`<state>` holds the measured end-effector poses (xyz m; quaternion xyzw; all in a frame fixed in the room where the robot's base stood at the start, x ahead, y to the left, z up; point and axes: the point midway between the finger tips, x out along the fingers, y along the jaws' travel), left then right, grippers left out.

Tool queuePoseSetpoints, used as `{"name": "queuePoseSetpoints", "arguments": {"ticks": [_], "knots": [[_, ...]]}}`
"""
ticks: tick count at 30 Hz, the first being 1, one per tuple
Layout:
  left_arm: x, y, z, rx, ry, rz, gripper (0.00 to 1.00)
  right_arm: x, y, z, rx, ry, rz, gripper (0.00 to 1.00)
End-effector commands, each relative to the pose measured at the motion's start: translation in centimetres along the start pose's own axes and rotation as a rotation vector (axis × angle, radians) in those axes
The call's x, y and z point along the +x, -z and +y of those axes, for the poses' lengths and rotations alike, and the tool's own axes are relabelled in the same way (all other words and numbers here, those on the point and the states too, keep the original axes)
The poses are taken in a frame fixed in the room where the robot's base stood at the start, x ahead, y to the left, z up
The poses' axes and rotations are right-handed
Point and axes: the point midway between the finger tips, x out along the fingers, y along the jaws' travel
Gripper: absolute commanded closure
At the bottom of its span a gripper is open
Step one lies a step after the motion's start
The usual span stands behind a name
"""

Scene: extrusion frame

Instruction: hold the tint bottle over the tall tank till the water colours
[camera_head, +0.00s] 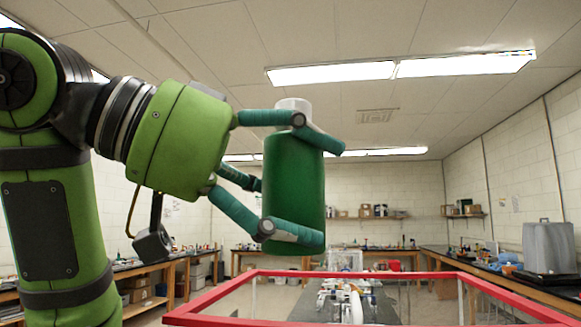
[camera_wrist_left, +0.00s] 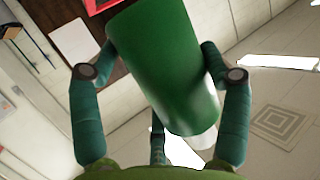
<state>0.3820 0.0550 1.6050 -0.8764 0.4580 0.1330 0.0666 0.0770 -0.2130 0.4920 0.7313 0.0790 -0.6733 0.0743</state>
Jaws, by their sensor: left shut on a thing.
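The tint bottle (camera_head: 292,195) is a dark green cylinder with a white cap. It stands roughly upright, cap up, in the head view. My left gripper (camera_head: 318,193) is shut on it, with teal fingers around its side. In the left wrist view the bottle (camera_wrist_left: 165,65) fills the space between the fingers. The tank (camera_head: 350,273), with a red rim and clear sides, shows at the bottom of the head view. No water surface shows. My right gripper is not in view.
Benches with lab items line the walls. A grey case (camera_head: 550,248) stands on the right bench (camera_head: 500,270). A dark table with several items shows behind the tank. The air right of the bottle is clear.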

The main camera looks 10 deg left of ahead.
Motion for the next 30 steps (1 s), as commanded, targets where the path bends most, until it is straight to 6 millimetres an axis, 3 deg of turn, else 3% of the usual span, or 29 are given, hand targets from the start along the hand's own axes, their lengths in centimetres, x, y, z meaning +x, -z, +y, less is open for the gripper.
{"name": "queuePoseSetpoints", "arguments": {"ticks": [10,30], "knots": [[2.1,0.1,-2.9,-0.002,-0.001,0.0,0.61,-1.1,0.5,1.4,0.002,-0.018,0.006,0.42],[6.0,0.1,-8.2,-0.002,-0.002,-0.001,0.61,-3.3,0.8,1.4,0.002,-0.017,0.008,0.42]]}}
